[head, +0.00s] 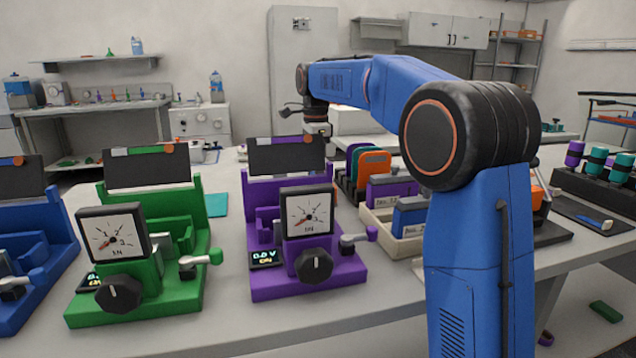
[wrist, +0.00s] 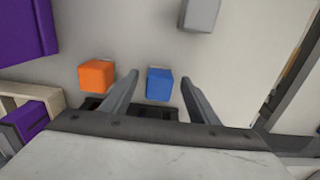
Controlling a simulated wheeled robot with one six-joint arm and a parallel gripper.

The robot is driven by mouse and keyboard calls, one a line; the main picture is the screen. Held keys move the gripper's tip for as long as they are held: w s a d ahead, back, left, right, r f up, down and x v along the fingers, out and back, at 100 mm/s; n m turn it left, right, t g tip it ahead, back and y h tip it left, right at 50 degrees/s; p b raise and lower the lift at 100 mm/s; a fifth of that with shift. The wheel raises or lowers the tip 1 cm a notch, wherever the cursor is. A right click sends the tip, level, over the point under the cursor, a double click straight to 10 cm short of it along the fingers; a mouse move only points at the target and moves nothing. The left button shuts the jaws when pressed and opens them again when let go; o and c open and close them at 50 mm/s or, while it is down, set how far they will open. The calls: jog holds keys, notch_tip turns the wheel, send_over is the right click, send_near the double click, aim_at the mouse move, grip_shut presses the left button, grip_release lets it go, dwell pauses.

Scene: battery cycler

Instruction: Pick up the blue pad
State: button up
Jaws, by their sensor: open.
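In the wrist view the blue pad (wrist: 159,85) is a small blue block on a pale surface. It shows between the two fingers of my gripper (wrist: 160,77), with a gap on each side. The fingers are apart and hold nothing. I cannot tell how far above the pad the fingertips are. In the head view my gripper (head: 318,142) hangs beyond the purple station, its fingers largely hidden. I cannot make out the blue pad in that view.
An orange block (wrist: 97,75) lies just left of the left finger. A grey block (wrist: 200,14) lies above the right finger in the wrist view. The purple station (head: 308,278) and green station (head: 140,300) stand at the front. A cream tray (head: 388,238) holds labelled blocks.

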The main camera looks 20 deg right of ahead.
jog(key=shift+f, duration=0.4)
jog(key=c, duration=1.2)
jog(key=shift+o, duration=0.2)
jog(key=shift+r, duration=0.1)
notch_tip(320, 180, up, 10)
jog(key=shift+f, duration=0.1)
